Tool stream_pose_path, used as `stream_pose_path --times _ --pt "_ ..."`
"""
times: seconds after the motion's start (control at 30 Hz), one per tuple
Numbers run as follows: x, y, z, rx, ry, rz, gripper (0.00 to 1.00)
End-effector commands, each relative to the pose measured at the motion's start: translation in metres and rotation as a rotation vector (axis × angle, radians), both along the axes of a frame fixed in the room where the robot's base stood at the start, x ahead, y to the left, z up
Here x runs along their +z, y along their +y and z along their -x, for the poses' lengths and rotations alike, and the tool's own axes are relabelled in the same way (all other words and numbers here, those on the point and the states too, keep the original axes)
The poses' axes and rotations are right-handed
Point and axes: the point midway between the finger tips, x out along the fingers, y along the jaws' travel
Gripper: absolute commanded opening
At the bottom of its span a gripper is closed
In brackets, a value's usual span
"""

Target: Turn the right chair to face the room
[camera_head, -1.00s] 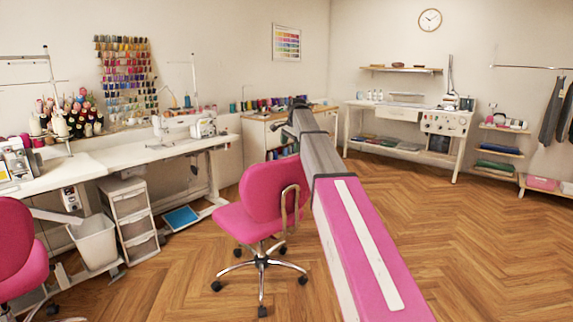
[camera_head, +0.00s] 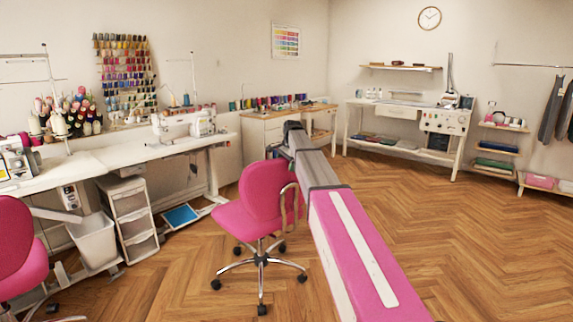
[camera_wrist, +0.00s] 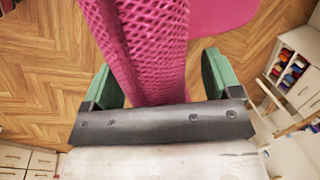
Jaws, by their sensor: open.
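The right chair (camera_head: 268,192) is pink with a chrome five-star base on casters. It stands right of the sewing table, its seat toward the left and its backrest on the right side. In the wrist view, the textured pink backrest (camera_wrist: 150,45) fills the middle and part of the seat shows at the top right. My gripper (camera_wrist: 160,78) is open, with one green finger on each side of the backrest. I cannot tell whether either finger touches it. In the head view, my grey and pink arm reaches to the backrest, and the fingers cannot be made out.
Another pink chair (camera_head: 18,250) is at the left edge. A white sewing table (camera_head: 110,158), a drawer unit (camera_head: 130,215) and a white bin (camera_head: 94,241) stand left of the right chair. A low cabinet (camera_head: 262,138) stands behind. The wooden floor (camera_head: 440,215) to the right is clear.

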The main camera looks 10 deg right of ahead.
Motion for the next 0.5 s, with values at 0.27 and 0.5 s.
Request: stream_pose_path --times 0.27,0.5 --pt "0.0002 -0.0002 0.0001 0.0 0.0 0.0 0.45" --pt "0.0003 0.0011 0.0008 -0.004 0.0 0.0 0.16"
